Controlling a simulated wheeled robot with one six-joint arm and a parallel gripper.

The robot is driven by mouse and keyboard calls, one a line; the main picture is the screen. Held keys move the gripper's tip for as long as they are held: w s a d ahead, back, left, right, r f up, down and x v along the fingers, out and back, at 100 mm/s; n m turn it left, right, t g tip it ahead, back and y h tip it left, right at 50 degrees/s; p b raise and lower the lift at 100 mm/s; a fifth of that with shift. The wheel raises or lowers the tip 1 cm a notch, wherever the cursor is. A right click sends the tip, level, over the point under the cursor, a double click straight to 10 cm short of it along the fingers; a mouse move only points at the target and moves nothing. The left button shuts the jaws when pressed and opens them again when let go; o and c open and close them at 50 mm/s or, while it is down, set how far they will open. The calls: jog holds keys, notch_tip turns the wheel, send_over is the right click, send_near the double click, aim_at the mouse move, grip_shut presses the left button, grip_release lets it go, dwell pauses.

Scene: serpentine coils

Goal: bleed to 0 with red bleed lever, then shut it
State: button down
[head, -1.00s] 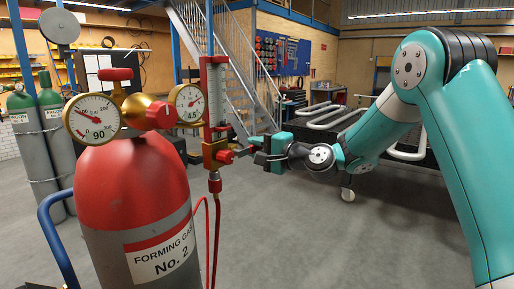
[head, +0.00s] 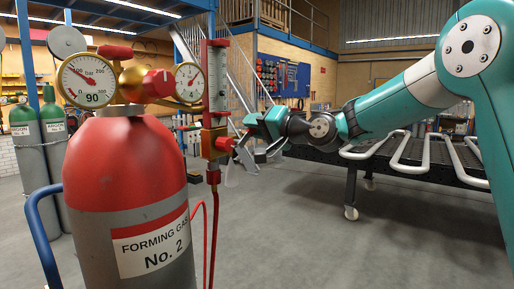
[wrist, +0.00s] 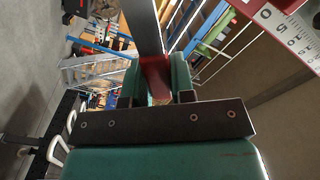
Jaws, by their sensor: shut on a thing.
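In the wrist view the teal fingers of my gripper (wrist: 158,82) are closed on a red grip (wrist: 153,72), with a grey bar (wrist: 144,25) running up from it; I take this as the bleed lever. In the head view my gripper (head: 247,140) is just right of the red fitting (head: 225,144) at the foot of the flow tube (head: 217,88). The lever is mostly hidden there by my fingers. A pale wisp (head: 232,175) shows below the fitting. The left gauge (head: 90,80) shows 90 and its needle points up and left. The right gauge (head: 188,82) is partly hidden and hard to read.
The red forming gas cylinder (head: 125,165) stands at left with a red regulator knob (head: 158,83). A red hose (head: 213,235) hangs below the flow tube. A black table (head: 400,163) with serpentine tubes stands behind my arm. The floor at lower right is clear.

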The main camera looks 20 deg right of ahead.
aim_at(241, 140)
jog(key=n+b, duration=0.1)
jog(key=b, duration=0.1)
jog(key=a+n+b, duration=0.1)
jog(key=n, duration=0.1)
jog(key=shift+s+r+b, duration=0.15)
jog(key=shift+s+b, duration=0.2)
jog(key=n+b, duration=0.1)
jog(key=b, duration=0.1)
jog(key=a+n+b, duration=0.1)
jog(key=shift+s+r+n+b, duration=0.35)
jog(key=shift+r+n, duration=0.05)
jog(key=n+b, duration=0.1)
jog(key=b, duration=0.1)
jog(key=s+a+n+b, duration=0.1)
jog(key=n, duration=0.1)
jog(key=a+r+n+b, duration=0.1)
jog(key=n+b, duration=0.1)
jog(key=shift+s+b, duration=0.2)
jog(key=shift+b, duration=0.1)
jog(key=c, duration=1)
grip_release()
jog(key=shift+o, duration=0.2)
jog(key=shift+a, duration=0.1)
jog(key=shift+s, duration=0.1)
